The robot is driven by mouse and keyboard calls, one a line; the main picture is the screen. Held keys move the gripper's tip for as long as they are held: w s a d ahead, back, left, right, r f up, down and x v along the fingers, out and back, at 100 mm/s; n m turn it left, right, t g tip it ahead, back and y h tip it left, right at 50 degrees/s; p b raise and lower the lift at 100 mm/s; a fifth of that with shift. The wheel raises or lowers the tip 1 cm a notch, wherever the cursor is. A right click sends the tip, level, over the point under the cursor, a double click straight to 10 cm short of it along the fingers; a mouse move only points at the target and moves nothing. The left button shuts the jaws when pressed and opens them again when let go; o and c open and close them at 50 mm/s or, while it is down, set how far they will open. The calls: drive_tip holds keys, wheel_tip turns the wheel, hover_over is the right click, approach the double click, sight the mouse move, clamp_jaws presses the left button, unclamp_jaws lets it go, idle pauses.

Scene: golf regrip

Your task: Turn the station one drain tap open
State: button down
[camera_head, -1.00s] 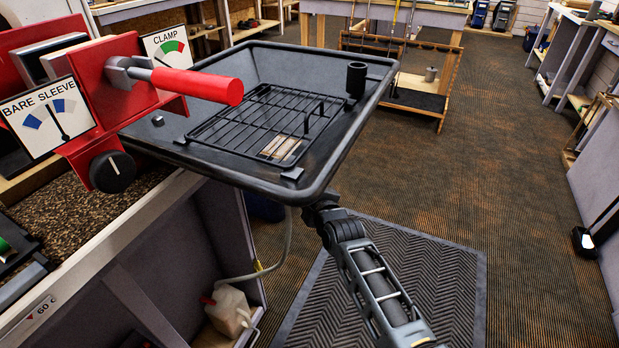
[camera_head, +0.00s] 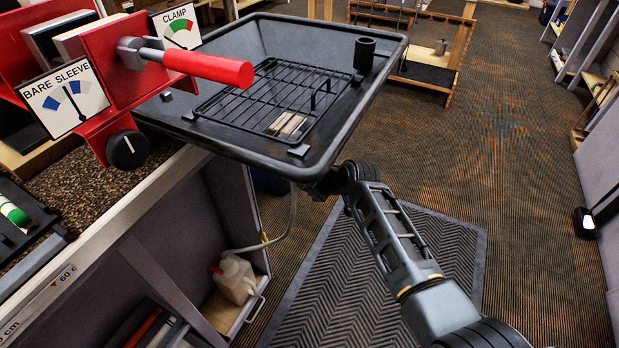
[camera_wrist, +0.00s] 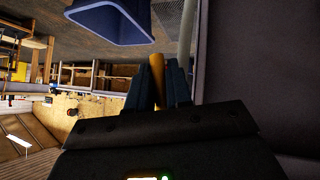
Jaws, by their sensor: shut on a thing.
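My gripper (camera_wrist: 157,68) shows in the wrist view, its two dark fingers close together on a narrow brown-orange piece (camera_wrist: 157,77), which looks like the drain tap's handle. A yellowish strip (camera_wrist: 130,74) shows just left of the fingers. Shade and the fingers hide most of the tap, so I cannot tell its turn. In the head view my arm reaches under the near right corner of the black drain tray (camera_head: 330,150); the gripper and tap are hidden there. A pale drain hose (camera_head: 292,215) runs down from beneath the tray towards a whitish jug (camera_head: 236,279).
A red clamp with a red handle (camera_head: 210,67) and two gauges stands left of the tray. A wire rack (camera_head: 255,95) lies in the tray. A blue bin (camera_wrist: 110,22) is near the fingers in the wrist view. Floor around the mat (camera_head: 400,290) is clear.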

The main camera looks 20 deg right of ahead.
drive_tip(key=shift+s+a+f, duration=0.1)
idle(0.3)
drive_tip(key=c, duration=1.1)
unclamp_jaws()
drive_tip(key=shift+c, duration=0.2)
drive_tip(key=v, duration=0.7)
drive_tip(key=shift+s+d+r+p, duration=0.15)
drive_tip(key=shift+d+r+p, duration=0.1)
drive_tip(key=shift+r+p, duration=0.1)
